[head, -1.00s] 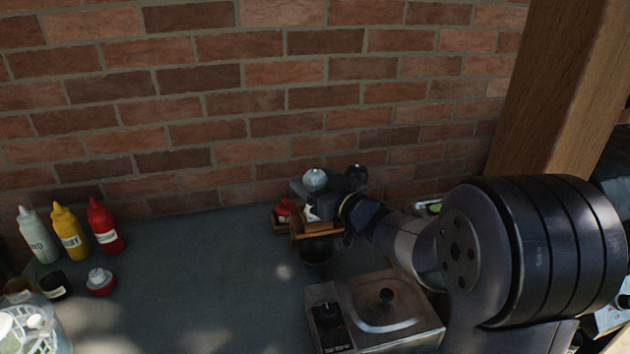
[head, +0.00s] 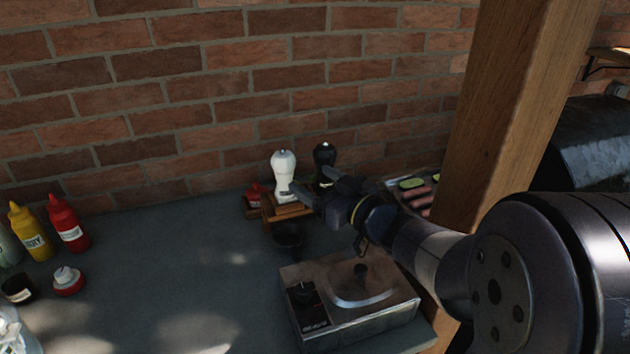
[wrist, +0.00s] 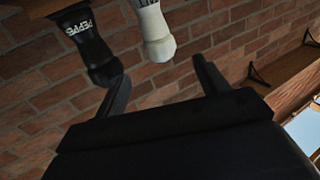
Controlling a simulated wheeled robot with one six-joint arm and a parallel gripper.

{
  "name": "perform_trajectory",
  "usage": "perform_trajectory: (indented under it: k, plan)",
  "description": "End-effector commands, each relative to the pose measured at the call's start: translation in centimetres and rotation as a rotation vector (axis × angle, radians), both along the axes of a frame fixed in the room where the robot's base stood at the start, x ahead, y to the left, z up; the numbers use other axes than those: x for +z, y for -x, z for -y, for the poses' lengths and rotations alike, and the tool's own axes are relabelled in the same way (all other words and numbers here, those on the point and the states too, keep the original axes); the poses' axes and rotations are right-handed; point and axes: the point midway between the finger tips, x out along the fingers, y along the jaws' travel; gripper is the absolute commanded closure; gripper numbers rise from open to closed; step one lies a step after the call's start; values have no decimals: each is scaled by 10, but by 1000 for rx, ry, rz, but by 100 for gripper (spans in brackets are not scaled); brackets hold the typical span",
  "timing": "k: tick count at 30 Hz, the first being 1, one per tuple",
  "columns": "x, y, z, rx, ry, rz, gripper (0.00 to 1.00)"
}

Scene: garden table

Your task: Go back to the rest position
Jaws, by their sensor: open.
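My gripper (head: 318,188) is open and empty in the head view, with its fingers pointing left and back toward the wall. It is close in front of a white shaker (head: 284,172) and a black shaker (head: 324,163), which stand upright at a small wooden holder (head: 290,209). In the wrist view my two fingers (wrist: 165,85) are spread apart with nothing between them. The black shaker, lettered as pepper (wrist: 92,45), and the white shaker (wrist: 154,30) show beyond the fingertips there. The head view does not show clearly whether a finger touches a shaker.
A metal box with a lidded top and a black knob (head: 350,290) stands under my arm. A dark cup (head: 288,238) is beside the holder. Sauce bottles (head: 68,224) stand at the left. A wooden post (head: 510,120) rises at the right. The table's (head: 170,275) middle-left is clear.

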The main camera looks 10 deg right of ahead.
Motion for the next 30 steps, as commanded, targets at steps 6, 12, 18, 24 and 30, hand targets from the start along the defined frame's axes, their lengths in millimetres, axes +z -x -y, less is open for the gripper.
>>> perform_trajectory:
  k: [6,12,18,24,30]
  plan:
    - [0,-7,-4,1,-2,-1,30]
    - [0,-32,-23,3,-1,-3,30]
    - [0,-65,-46,4,-1,-2,30]
    - [-3,-91,-64,-12,-1,1,30]
    - [-4,-90,-63,-97,2,8,30]
